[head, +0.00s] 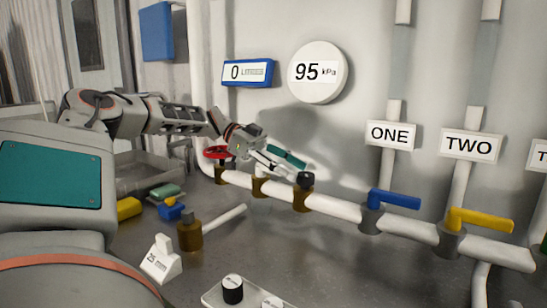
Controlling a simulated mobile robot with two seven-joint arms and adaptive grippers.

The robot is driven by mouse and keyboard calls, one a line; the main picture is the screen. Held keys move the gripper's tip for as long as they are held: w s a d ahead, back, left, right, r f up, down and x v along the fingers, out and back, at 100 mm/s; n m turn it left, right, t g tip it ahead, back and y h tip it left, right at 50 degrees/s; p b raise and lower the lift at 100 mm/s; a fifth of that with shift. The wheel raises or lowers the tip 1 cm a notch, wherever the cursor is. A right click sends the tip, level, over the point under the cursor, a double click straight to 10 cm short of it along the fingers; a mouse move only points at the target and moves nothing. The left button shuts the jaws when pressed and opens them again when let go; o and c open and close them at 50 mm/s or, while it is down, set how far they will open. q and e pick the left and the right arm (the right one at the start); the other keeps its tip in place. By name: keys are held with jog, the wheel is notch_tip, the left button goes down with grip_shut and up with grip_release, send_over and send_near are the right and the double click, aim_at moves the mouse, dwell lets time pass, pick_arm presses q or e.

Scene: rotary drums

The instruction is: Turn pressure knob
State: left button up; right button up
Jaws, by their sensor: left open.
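My left gripper (294,169) reaches in from the left over the pipe, its jaws open. Its fingertips are close to a small black knob (306,179) on a brass fitting of the white pipe. I cannot tell whether they touch it. A round gauge (318,72) on the wall reads 95 kPa. Another black knob (232,290) stands on a white plate at the bottom edge. No label in view marks either as the pressure knob. My right gripper is not in view.
A display (247,72) reads 0. A red handwheel (216,152) sits behind my left gripper. Blue (394,199) and yellow (482,219) valve levers stand to the right under signs ONE and TWO. A brass valve piece (188,234) and small blocks lie on the grey surface.

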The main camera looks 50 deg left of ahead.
pick_arm(q)
jog(key=v, duration=0.8)
jog(key=shift+d, duration=0.1)
dwell(0.3)
